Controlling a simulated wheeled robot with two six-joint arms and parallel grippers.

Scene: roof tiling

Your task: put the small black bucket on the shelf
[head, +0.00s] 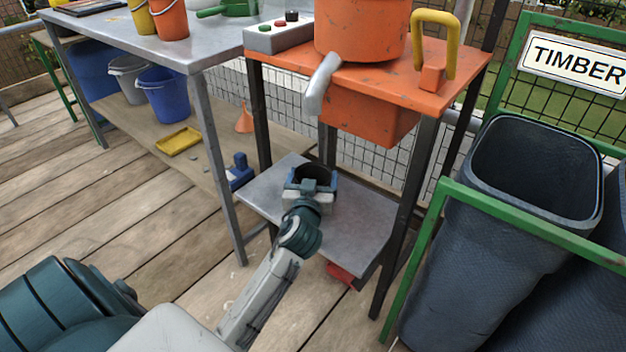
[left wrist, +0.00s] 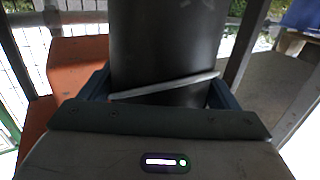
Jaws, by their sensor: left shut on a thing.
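The small black bucket (head: 314,171) is between the blue fingers of my left gripper (head: 311,185), which is shut on it. Its open top faces up, and the gripper hides its lower part. In the left wrist view the dark bucket wall (left wrist: 165,45) fills the middle, with a thin grey bar across it, between the fingers of the left gripper (left wrist: 160,93). A grey metal shelf (head: 355,228) lies under the orange machine, and the bucket appears over its back left part. I cannot tell whether the bucket touches it. My right gripper is not in view.
The orange machine stand (head: 440,65) has dark legs around the shelf. Left is a grey workbench (head: 190,45) with a wooden lower board holding a blue bucket (head: 165,95), a yellow tray (head: 178,141) and an orange funnel (head: 244,119). A green-framed timber bin (head: 480,230) stands right.

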